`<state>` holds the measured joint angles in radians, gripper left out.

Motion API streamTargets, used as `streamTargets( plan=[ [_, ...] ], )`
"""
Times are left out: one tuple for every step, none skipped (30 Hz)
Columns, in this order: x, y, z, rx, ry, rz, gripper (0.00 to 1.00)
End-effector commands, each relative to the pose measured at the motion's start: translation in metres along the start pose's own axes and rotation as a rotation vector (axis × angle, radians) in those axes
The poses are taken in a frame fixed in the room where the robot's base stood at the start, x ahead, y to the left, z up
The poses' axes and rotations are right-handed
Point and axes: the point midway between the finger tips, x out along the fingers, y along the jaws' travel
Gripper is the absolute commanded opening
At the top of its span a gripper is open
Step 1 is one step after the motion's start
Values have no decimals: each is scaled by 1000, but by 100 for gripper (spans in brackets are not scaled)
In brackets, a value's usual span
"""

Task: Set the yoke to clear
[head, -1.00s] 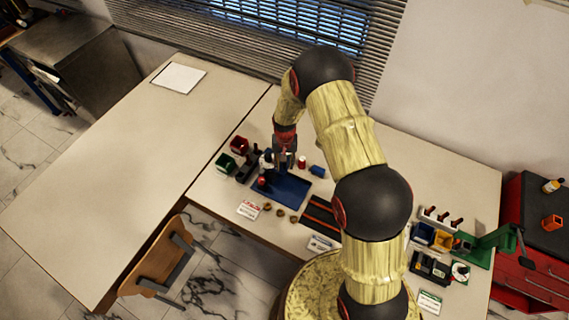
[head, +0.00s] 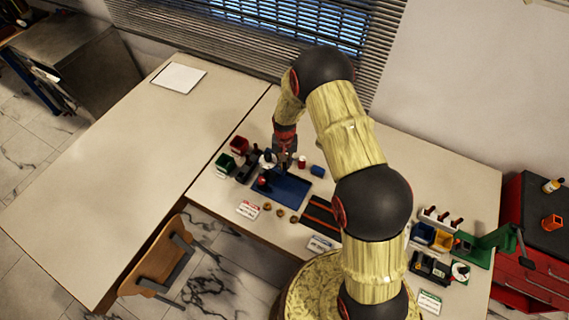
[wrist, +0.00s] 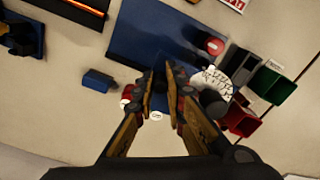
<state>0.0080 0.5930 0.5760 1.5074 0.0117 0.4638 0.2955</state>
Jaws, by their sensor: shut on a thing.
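A white disc with printed lettering (wrist: 212,82) stands beside a dark round knob (wrist: 213,102) in the wrist view, right of my fingers. In the head view the disc (head: 265,163) shows at the left end of the blue tray (head: 291,188). My gripper (wrist: 161,72) points down beside this dial, near the tray's back edge; it also shows in the head view (head: 285,167). Its fingers are shut on a small part, seemingly the yoke, which they mostly hide. I cannot read which mark the yoke stands at.
A red-topped black piece (wrist: 214,46) is at the tray's left end. Red (wrist: 241,121) and green (wrist: 273,86) bins stand beyond the dial. A blue block (wrist: 98,80) and a red-and-white piece (wrist: 126,97) lie on the gripper's other side.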

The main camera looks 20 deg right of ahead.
Motion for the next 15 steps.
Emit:
streamTargets(
  plan=[
    [0, 0, 0, -1, 1, 0, 0],
    [0, 0, 0, -1, 1, 0, 0],
    [0, 0, 0, -1, 1, 0, 0],
    [0, 0, 0, -1, 1, 0, 0],
    [0, 0, 0, -1, 1, 0, 0],
    [0, 0, 0, -1, 1, 0, 0],
    [0, 0, 0, 0, 1, 0, 0],
    [0, 1, 0, 0, 1, 0, 0],
    [0, 4, 2, 1, 1, 0, 0],
    [-1, 8, 4, 2, 0, 0, 0],
    [0, 13, 6, 2, -1, 0, 0],
    [0, 22, 10, 3, -2, 0, 0],
    [0, 28, 13, 4, 0, 0, 0],
    [-1, 35, 17, 4, 0, 0, 0],
    [0, 45, 22, 4, -1, 0, 0]
  ],
)
